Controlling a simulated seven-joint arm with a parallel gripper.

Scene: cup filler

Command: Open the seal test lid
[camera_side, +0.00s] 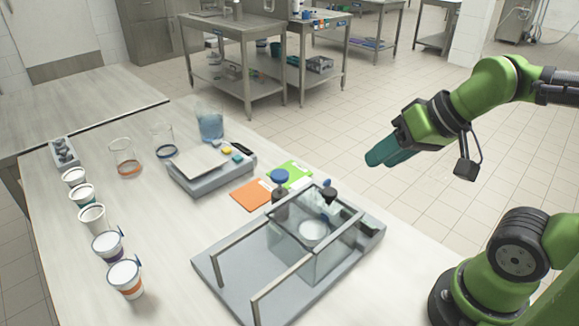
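The seal test device has a grey base plate (232,287) at the front centre. A clear box-shaped chamber (325,262) stands on the right part of the base, with a round white part inside. The clear lid (318,210) with a black knob (329,193) appears to lie over the chamber; its exact edges are hard to see. Two metal rails (282,280) on posts run left from the chamber. My gripper (376,160), with teal fingers, hangs in the air up and right of the lid, apart from it. Its finger gap cannot be made out.
A dark bottle with a blue cap (279,177) stands close behind the chamber. Orange (250,195) and green (296,170) cards lie behind it. A scale (212,176), beakers (124,158) and several cups (125,278) stand to the left. The air between gripper and knob looks clear.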

